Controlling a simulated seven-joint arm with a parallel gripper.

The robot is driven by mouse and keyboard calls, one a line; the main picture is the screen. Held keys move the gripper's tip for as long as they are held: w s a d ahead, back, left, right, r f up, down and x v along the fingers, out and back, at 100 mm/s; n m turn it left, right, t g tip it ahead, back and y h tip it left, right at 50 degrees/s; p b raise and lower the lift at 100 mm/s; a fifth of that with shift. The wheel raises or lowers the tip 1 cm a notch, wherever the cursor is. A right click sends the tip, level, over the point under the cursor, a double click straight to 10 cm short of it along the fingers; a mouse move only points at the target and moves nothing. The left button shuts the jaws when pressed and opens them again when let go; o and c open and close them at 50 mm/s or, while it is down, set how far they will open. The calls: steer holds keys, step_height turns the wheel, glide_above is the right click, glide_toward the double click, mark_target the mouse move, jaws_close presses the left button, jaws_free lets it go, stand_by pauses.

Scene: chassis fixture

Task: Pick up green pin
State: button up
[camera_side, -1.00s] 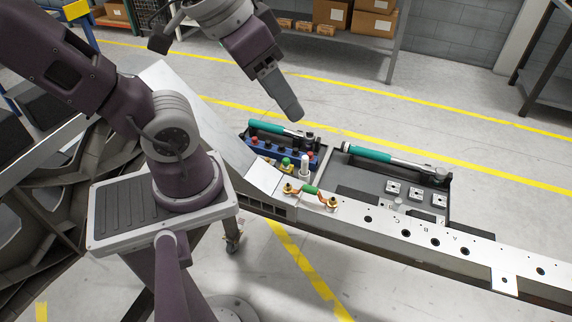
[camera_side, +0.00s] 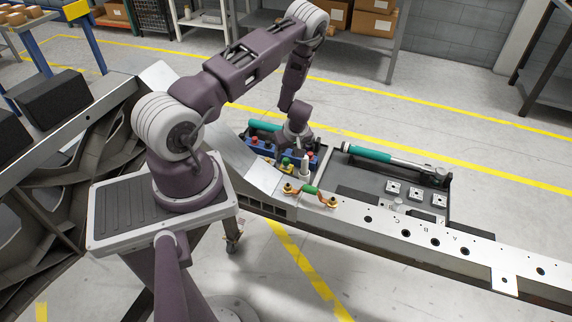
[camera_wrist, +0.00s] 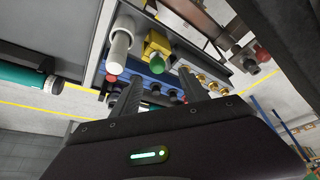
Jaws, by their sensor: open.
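The green pin (camera_side: 286,162) stands upright beside the blue rack, at a small yellow block, between the rack and the white cylinder. In the wrist view a green-ended part (camera_wrist: 152,57) shows against the yellow block (camera_wrist: 159,43). My gripper (camera_side: 296,146) is just above the blue rack, very near the green pin. In the wrist view my gripper (camera_wrist: 160,77) has its two fingers spread apart, with nothing held between them. The green end appears in the gap just beyond the fingertips. Whether a finger touches anything cannot be told.
The blue rack (camera_side: 268,150) with red and dark knobs lies under my gripper. A white cylinder (camera_side: 304,166) stands close by. A copper bar with a green middle (camera_side: 310,190) sits on the rail (camera_side: 385,226). A teal-handled tool (camera_side: 368,154) lies in the tray at right.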

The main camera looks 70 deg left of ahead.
mark_target(286, 159)
steer(key=x, duration=0.6)
steer(key=shift+w+d+f, duration=0.1)
steer(key=shift+d, duration=0.1)
jaws_close()
